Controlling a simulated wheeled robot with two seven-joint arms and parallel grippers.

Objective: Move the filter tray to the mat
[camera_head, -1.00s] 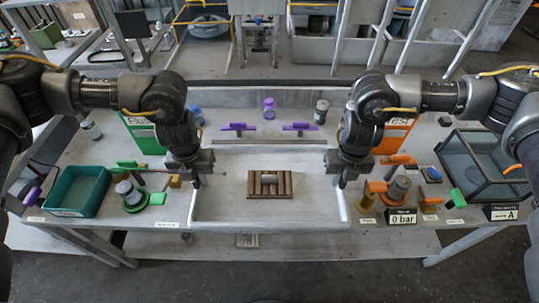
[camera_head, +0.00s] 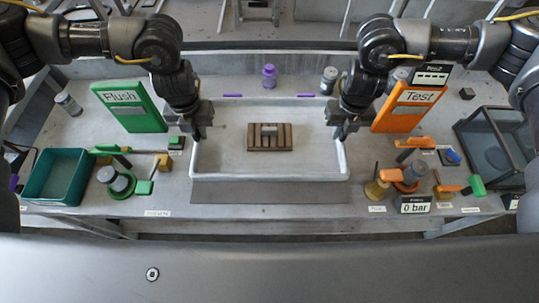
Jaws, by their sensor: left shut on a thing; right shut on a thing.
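The filter tray is a wide, shallow white tray (camera_head: 270,178) in the middle of the bench, with a brown slatted block (camera_head: 270,137) lying in it. My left gripper (camera_head: 199,132) is shut on the tray's left wall. My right gripper (camera_head: 343,134) is shut on its right wall. The tray looks level; I cannot tell whether it is clear of the bench. A darker grey flat strip (camera_head: 270,191), possibly the mat, shows in front of the tray's near edge. The rest of that strip is hidden by the tray.
A teal bin (camera_head: 57,178), a green Flush panel (camera_head: 130,107) and green fittings stand left. An orange Test panel (camera_head: 405,107), a gauge sign (camera_head: 414,204), orange fittings and a glass-sided box (camera_head: 495,145) stand right. A purple-capped bottle (camera_head: 269,76) stands behind the tray.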

